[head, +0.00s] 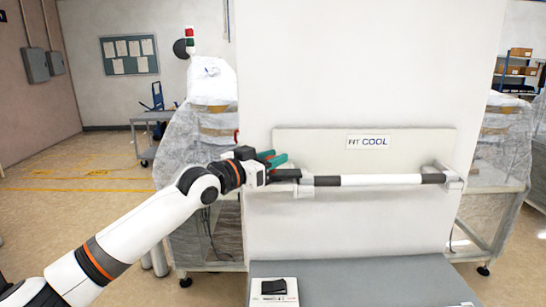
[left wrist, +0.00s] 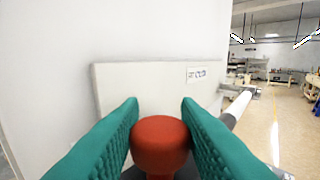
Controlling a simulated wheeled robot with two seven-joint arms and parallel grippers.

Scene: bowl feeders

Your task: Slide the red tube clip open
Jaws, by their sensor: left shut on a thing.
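The red tube clip (left wrist: 160,143) shows in the left wrist view as a rounded red knob between two green ribbed fingers. My left gripper (head: 275,160) is shut on it, with a finger on each side. The tube runs level in front of a pale panel (head: 310,143) labelled "FIT COOL". In the left wrist view the tube (left wrist: 238,104) shows at the right. My right gripper is not in view.
A bracket (head: 453,180) holds the tube's right end. A tall white wall stands behind the panel. A grey surface (head: 380,280) lies below, with a small white box (head: 274,291) at its front left. Plastic-wrapped racks (head: 195,150) stand on both sides.

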